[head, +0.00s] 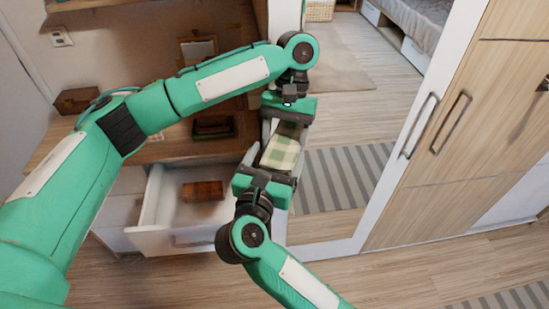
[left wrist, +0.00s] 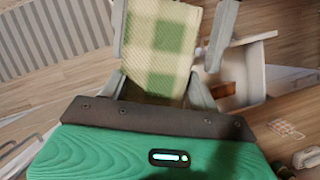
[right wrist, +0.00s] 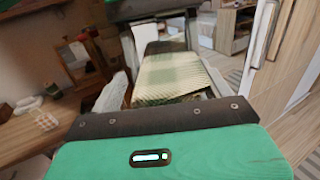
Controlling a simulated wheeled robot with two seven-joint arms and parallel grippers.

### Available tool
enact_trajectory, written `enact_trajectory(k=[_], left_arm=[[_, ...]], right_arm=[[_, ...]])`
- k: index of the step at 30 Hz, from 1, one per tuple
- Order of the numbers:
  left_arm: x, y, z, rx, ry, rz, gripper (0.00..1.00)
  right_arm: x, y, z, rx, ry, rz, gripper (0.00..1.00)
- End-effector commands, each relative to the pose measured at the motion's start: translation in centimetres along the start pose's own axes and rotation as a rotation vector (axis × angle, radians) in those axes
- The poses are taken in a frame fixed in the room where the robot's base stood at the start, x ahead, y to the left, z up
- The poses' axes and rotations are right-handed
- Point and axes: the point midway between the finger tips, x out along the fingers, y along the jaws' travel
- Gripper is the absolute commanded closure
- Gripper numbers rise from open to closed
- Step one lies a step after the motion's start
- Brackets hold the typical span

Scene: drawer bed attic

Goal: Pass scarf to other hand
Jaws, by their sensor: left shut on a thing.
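The scarf (head: 281,153), a folded green and cream checked cloth, is held between my two grippers in the head view. It also shows in the left wrist view (left wrist: 162,45) and the right wrist view (right wrist: 172,78). My left gripper (head: 287,130) is above, pointing down, shut on the scarf's upper end. My right gripper (head: 271,168) is below, facing up, with its fingers apart on either side of the scarf's lower part. I cannot tell whether the right fingers touch the cloth.
An open white drawer (head: 178,238) with a brown box (head: 203,190) inside lies left of the grippers, below a wooden desk (head: 170,150). A wooden wardrobe (head: 440,185) with handles stands right. A striped rug (head: 345,178) shows behind. Floor in front is clear.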

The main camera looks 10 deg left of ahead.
Motion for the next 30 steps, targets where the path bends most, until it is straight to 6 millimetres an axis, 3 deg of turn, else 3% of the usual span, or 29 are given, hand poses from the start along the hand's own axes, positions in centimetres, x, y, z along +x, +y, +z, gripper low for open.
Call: enact_trajectory(k=[1,6,8,9,12,23,30], left_arm=[[0.0,0.0,0.0,0.000,0.000,0.000,0.64],[0.0,0.1,0.0,0.001,0.000,0.001,0.64],[0.0,0.1,0.0,0.001,0.000,0.002,0.64],[0.0,0.1,0.0,0.001,0.001,0.002,0.31],[0.0,0.1,0.0,0.001,0.001,0.002,0.13],[-0.4,0.0,0.0,0.000,0.001,0.000,0.13],[-3.0,0.0,0.0,-0.001,0.003,0.000,0.13]], right_arm=[[0.0,0.0,0.0,0.000,0.000,0.000,0.30],[0.0,0.0,0.0,0.000,0.000,0.001,0.64],[-0.1,0.1,0.0,0.000,0.000,0.002,0.64],[-0.1,0.1,0.1,0.000,-0.001,0.003,0.64],[-0.1,0.1,0.1,0.000,-0.001,0.003,0.64],[0.0,0.0,0.1,0.000,-0.001,0.000,0.64],[0.0,0.0,0.1,0.000,-0.001,0.000,0.64]])
